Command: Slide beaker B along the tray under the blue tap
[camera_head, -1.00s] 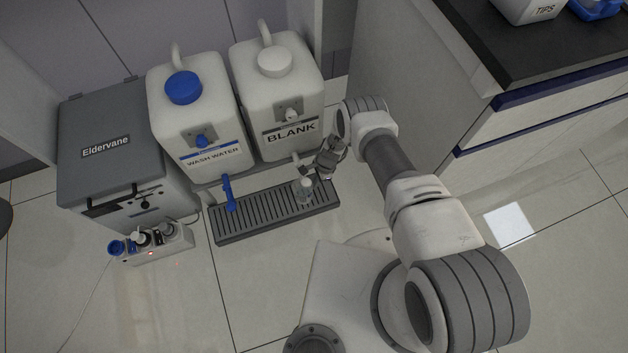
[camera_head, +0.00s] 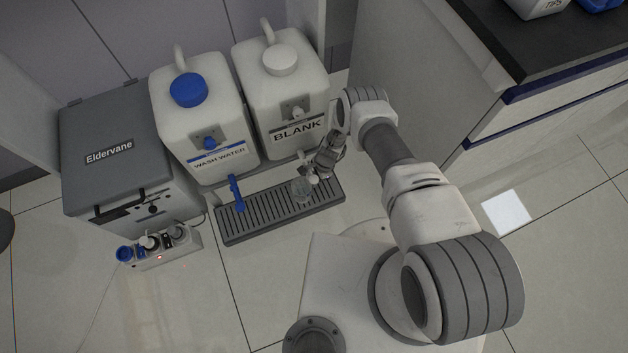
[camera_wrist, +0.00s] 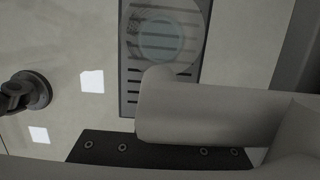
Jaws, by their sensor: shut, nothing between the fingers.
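A clear glass beaker (camera_head: 301,190) stands upright on the slatted grey tray (camera_head: 260,228), right of its middle; no letter on it is readable. The blue tap (camera_head: 236,193) hangs over the tray's left part, left of the beaker. My gripper (camera_head: 316,174) is shut and empty, low at the beaker's right side. It looks very close, but I cannot tell whether it touches. In the wrist view the beaker's round outline (camera_wrist: 163,40) shows over the tray slats (camera_wrist: 130,95), partly hidden by a pale rounded shape.
The white tap under the BLANK container (camera_head: 281,88) hangs close to the beaker and gripper. The WASH WATER container (camera_head: 203,115) stands behind the blue tap. The tray between beaker and blue tap is clear. A grey Eldervane box (camera_head: 125,150) and bottle rack (camera_head: 165,250) stand left.

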